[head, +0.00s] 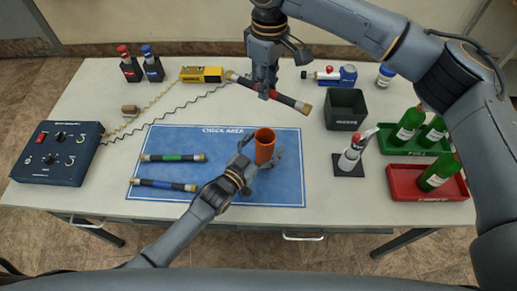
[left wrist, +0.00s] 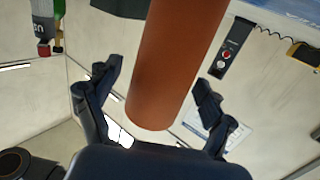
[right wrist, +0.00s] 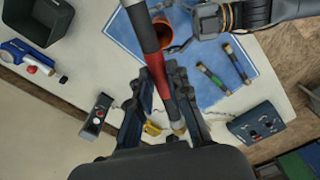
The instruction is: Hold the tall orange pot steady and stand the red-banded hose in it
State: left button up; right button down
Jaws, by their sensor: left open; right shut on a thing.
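The tall orange pot (head: 265,146) stands on the blue mat, and its side fills the middle of the left wrist view (left wrist: 172,70). My left gripper (head: 262,165) is open with its fingers on either side of the pot; I see gaps between fingers and pot in the left wrist view. My right gripper (head: 268,88) is shut on the red-banded hose (head: 283,97), which has black sections and brass ends. The hose is tilted, above the table behind the pot. In the right wrist view the hose (right wrist: 156,65) passes between the fingers, with the pot (right wrist: 163,32) beyond.
A green-banded hose (head: 174,157) and a blue-banded hose (head: 164,184) lie on the mat (head: 225,190) at left. A dark bin (head: 346,110), a spray bottle (head: 351,154), and green and red trays (head: 428,196) with bottles stand right. A blue control box (head: 56,152) is at far left.

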pick_arm(q)
jog(key=shift+w, duration=0.1)
jog(key=c, duration=1.3)
pick_arm(e)
notch_tip(320, 180, down, 13)
dwell(0.8)
jog(key=c, duration=1.2)
grip_release()
notch_tip(320, 180, up, 12)
jog(key=shift+r, duration=0.1)
